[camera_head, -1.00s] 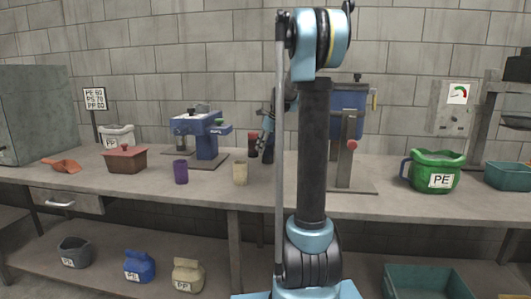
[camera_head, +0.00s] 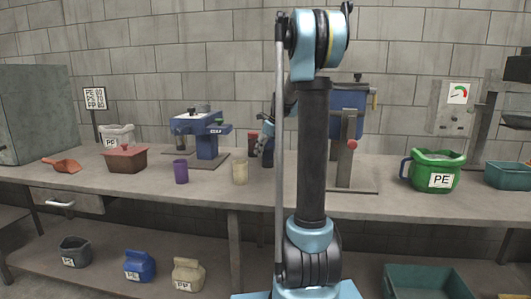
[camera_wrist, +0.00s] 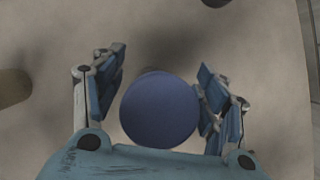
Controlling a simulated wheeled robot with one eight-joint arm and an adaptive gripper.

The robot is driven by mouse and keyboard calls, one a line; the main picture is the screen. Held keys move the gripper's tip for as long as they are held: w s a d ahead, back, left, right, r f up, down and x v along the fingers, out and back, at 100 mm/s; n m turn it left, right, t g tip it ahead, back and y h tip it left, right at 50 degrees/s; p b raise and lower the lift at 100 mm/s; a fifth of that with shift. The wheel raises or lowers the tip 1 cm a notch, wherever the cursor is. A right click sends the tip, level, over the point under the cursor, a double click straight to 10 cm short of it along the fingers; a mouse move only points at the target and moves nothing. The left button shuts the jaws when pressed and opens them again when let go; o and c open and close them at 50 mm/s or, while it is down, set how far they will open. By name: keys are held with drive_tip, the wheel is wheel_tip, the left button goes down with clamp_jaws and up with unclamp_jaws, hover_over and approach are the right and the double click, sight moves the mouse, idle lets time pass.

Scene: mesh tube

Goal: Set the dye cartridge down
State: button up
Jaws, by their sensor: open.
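A round, dark blue top (camera_wrist: 160,108), seemingly the dye cartridge, sits between the spread fingers of my gripper (camera_wrist: 160,70) in the wrist view. The fingers stand apart on both sides, with a visible gap at the left. On the right the gap is narrow, and I cannot tell whether that finger touches. In the head view my gripper (camera_head: 266,127) is over the bench beside the blue press, partly hidden by my arm. A dark blue shape below it (camera_head: 267,150) may be the cartridge.
The workbench (camera_head: 210,185) carries a purple cup (camera_head: 181,171), a cream cup (camera_head: 240,172), a blue press (camera_head: 207,140) and a red cylinder (camera_head: 253,146) close to my gripper. A green PE bucket (camera_head: 433,171) stands at the right. The bench front is mostly clear.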

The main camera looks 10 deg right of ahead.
drive_tip(key=v, duration=1.2)
drive_tip(key=shift+s, duration=0.1)
